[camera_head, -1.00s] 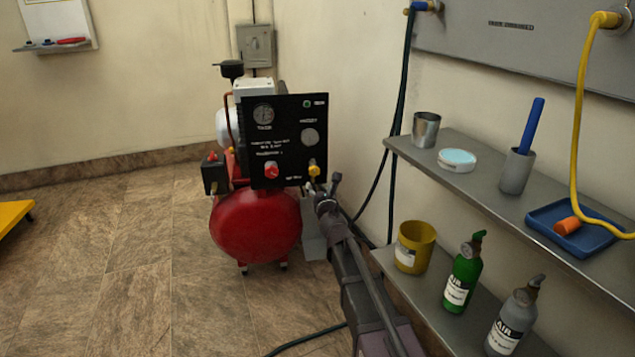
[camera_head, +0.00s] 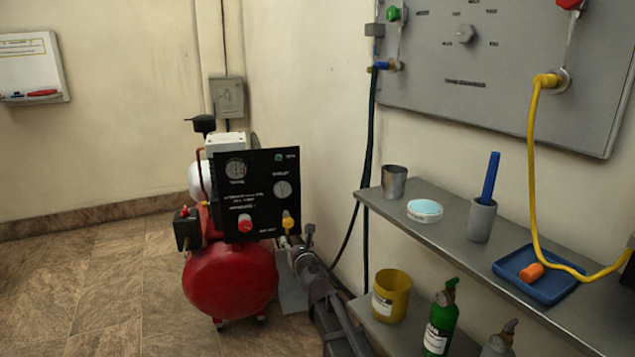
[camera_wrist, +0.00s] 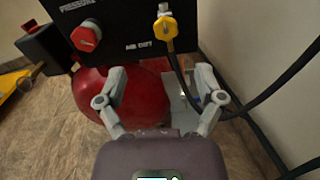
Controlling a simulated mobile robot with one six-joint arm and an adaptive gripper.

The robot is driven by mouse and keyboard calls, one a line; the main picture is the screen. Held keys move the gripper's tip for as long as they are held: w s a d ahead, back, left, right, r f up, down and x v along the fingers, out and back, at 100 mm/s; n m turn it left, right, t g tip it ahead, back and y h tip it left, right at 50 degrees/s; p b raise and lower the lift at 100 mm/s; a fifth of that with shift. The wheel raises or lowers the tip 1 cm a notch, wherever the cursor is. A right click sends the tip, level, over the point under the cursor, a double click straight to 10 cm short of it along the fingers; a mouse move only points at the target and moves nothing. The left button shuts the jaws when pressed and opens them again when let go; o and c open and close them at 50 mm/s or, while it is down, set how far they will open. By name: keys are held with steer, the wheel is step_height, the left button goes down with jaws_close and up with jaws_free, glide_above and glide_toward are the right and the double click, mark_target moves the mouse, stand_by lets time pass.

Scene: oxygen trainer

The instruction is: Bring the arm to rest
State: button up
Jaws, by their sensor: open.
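My gripper (camera_head: 303,240) is in front of the lower right corner of the black gauge panel (camera_head: 256,194) on the red compressor (camera_head: 230,281). In the wrist view my gripper (camera_wrist: 160,82) has its two fingers spread apart, with nothing held between them. Beyond the fingers are the red tank (camera_wrist: 140,95), a red knob (camera_wrist: 86,36) and a yellow fitting (camera_wrist: 165,33) with a dark hose. I cannot tell whether the fingers touch anything. My arm runs up from the bottom of the head view, right of the compressor.
A grey shelf (camera_head: 465,255) on the right holds a metal cup (camera_head: 394,182), a blue tray (camera_head: 540,285) and other items. A lower shelf holds a yellow cup (camera_head: 391,296) and a green bottle (camera_head: 440,322). Dark hoses hang by the wall. The floor at left is clear.

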steer(key=s+d+r+n+g+y+p, duration=0.2)
steer(key=s+r+n+g+p, duration=0.25)
steer(key=r+n+p, duration=0.5)
steer(key=s+d+r+n+g+y+p, duration=0.1)
steer(key=s+d+r+n+g+p, duration=0.15)
steer(key=s+r+n+p, duration=0.65)
steer(key=s+d+r+n+g+h+p, duration=0.4)
steer(key=d+p, duration=0.6)
steer(key=p, duration=0.5)
steer(key=s+d+r+n+g+h+p, duration=0.4)
steer(key=s+d+r+n+g+p, duration=0.2)
steer(key=p, duration=0.9)
steer(key=s+d+r+n, duration=0.2)
steer(key=s+d+n, duration=0.2)
steer(key=s+n, duration=0.1)
steer(key=shift+s+d+r+h, duration=0.25)
steer(key=shift+s+h, duration=0.1)
steer(key=shift+h, duration=0.05)
steer(key=shift+n, duration=0.25)
